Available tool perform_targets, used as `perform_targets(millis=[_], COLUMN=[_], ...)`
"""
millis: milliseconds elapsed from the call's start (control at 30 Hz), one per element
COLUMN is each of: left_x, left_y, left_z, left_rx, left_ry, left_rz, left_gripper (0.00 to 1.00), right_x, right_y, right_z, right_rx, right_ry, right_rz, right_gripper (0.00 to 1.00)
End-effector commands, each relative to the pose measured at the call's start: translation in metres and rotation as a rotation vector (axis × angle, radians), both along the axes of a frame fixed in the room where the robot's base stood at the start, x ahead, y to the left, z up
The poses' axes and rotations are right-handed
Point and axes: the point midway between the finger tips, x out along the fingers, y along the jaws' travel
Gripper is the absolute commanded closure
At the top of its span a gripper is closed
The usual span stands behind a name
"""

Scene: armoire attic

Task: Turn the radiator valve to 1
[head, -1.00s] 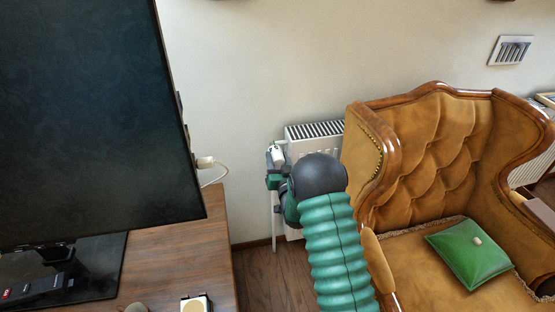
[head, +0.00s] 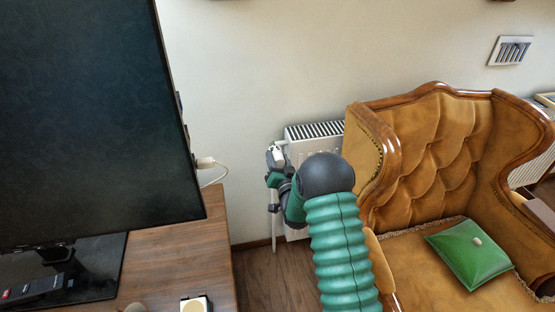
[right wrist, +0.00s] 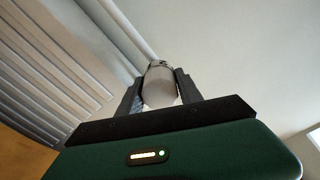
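The radiator valve is a white rounded knob at the left end of the white radiator (head: 316,131), in the gap between desk and armchair. In the right wrist view the valve knob (right wrist: 160,84) sits between my two dark fingers, which appear to touch it on both sides. My right gripper (head: 276,158) is at the valve in the head view, with the green arm reaching up from below. The number marks on the knob cannot be read. The gripper and wrist partly hide the valve and its pipe. My left gripper is not in view.
A wooden desk (head: 185,255) with a large dark monitor (head: 90,120) stands at left. A tan armchair (head: 430,150) with a green cushion (head: 472,254) is close on the right of my arm. A plug with a white cable (head: 215,164) is on the wall.

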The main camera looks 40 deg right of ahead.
Motion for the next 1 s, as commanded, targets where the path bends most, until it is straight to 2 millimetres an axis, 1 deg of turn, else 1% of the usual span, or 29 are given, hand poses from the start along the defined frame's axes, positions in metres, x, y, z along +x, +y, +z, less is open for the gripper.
perform_targets(millis=[33, 167, 433, 567, 667, 1000], left_x=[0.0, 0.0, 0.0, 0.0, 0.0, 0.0], left_y=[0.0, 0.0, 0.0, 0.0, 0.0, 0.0], left_z=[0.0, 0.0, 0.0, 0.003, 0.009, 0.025], left_rx=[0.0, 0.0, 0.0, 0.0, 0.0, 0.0], left_ry=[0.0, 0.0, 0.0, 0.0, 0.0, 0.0], left_rz=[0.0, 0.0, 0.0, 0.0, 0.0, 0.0], left_gripper=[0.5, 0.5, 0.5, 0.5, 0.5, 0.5], right_x=[-0.001, -0.001, -0.001, -0.009, -0.026, -0.113], right_y=[-0.001, 0.0, 0.0, 0.004, 0.014, 0.061], right_z=[-0.002, -0.001, 0.0, 0.001, 0.002, 0.0], right_rx=[0.002, 0.001, 0.0, 0.0, 0.001, 0.003], right_ry=[0.004, 0.003, 0.002, 0.003, 0.004, 0.007], right_rz=[-0.002, -0.002, 0.0, -0.001, -0.001, -0.002], right_gripper=[0.53, 0.36, 0.36, 0.36, 0.36, 0.36])
